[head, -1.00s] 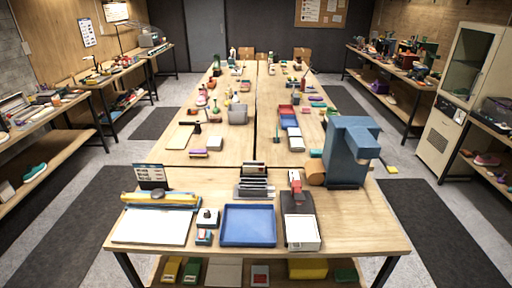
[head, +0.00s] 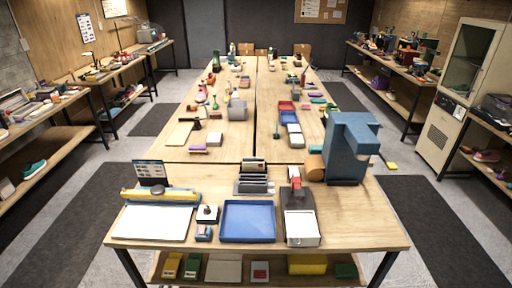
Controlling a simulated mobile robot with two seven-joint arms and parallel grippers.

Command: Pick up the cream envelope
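I cannot make out for certain which thing is the cream envelope. A flat pale cream piece (head: 179,134) lies on the left half of the long table. Another flat pale piece (head: 224,270) lies on the shelf under the near table, between the yellow and green boxes and a grey piece with a red patch. Both are too small to identify. Neither of my grippers shows in the head view.
The near table (head: 350,222) holds a blue tray (head: 248,222), a paper trimmer (head: 157,220), a card rack (head: 254,180), a stapler-like device (head: 300,225) and a large blue machine (head: 347,150). Shelved benches line both side walls. Dark mats (head: 432,225) cover clear floor beside the table.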

